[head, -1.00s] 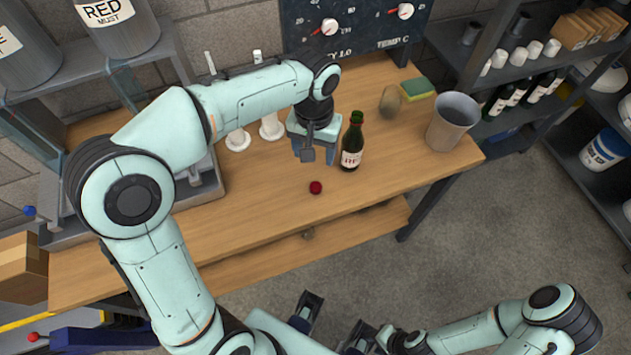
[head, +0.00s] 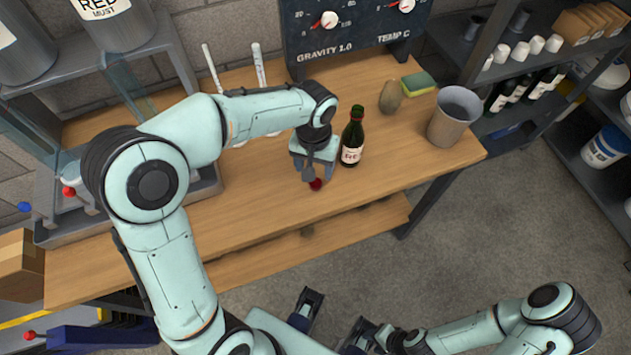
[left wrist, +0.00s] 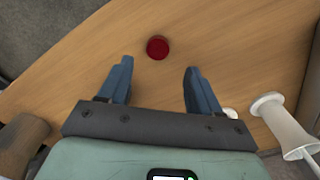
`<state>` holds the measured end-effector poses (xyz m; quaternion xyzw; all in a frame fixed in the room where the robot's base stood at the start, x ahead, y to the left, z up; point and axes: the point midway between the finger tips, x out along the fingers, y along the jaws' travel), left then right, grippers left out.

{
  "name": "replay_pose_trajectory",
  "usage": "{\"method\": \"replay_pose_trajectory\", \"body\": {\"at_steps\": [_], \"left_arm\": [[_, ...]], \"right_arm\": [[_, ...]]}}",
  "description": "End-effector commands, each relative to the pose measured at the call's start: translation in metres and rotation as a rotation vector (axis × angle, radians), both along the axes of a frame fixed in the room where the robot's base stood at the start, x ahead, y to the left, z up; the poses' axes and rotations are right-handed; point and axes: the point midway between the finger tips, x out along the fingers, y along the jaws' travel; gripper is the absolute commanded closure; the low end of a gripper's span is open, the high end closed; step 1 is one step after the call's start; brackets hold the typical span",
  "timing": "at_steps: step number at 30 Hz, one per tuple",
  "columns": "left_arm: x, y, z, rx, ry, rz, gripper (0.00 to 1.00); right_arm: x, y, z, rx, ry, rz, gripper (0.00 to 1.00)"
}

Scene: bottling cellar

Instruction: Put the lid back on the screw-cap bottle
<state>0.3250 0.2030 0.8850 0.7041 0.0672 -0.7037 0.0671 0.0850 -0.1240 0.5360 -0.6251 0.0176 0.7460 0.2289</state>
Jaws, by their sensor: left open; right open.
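The screw-cap bottle (head: 353,138) is dark green glass with a pale label and stands upright on the wooden bench in the head view. The dark red lid (head: 316,184) lies on the bench in front of it, to its left. My left gripper (head: 311,174) is open and points down just above the lid, partly covering it. In the left wrist view the lid (left wrist: 157,47) shows whole, centred between and slightly beyond the spread fingertips (left wrist: 159,67), with nothing held. My right gripper (head: 332,320) is open and empty, low in front of the bench.
A grey cup (head: 455,116), a brown rounded object (head: 391,95) and a sponge (head: 418,84) stand right of the bottle. White stemmed objects (head: 262,75) stand behind my left arm. The bench front (head: 270,215) is clear.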

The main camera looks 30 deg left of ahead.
Motion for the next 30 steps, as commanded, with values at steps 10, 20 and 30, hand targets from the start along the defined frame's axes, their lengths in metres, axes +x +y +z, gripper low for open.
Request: {"method": "replay_pose_trajectory", "body": {"at_steps": [10, 20, 30], "left_arm": [[-0.002, -0.004, -0.043, 0.0, 0.004, 0.0, 0.36], [-0.001, -0.004, -0.052, 0.0, 0.0, 0.0, 0.36], [-0.001, -0.004, -0.052, 0.0, 0.0, 0.0, 0.95]], "right_arm": [[0.001, 0.0, -0.005, -0.002, -0.007, -0.002, 0.57], [0.002, 0.0, -0.005, -0.001, -0.009, -0.002, 0.57], [0.002, 0.0, -0.005, -0.001, -0.009, -0.002, 0.57]]}}
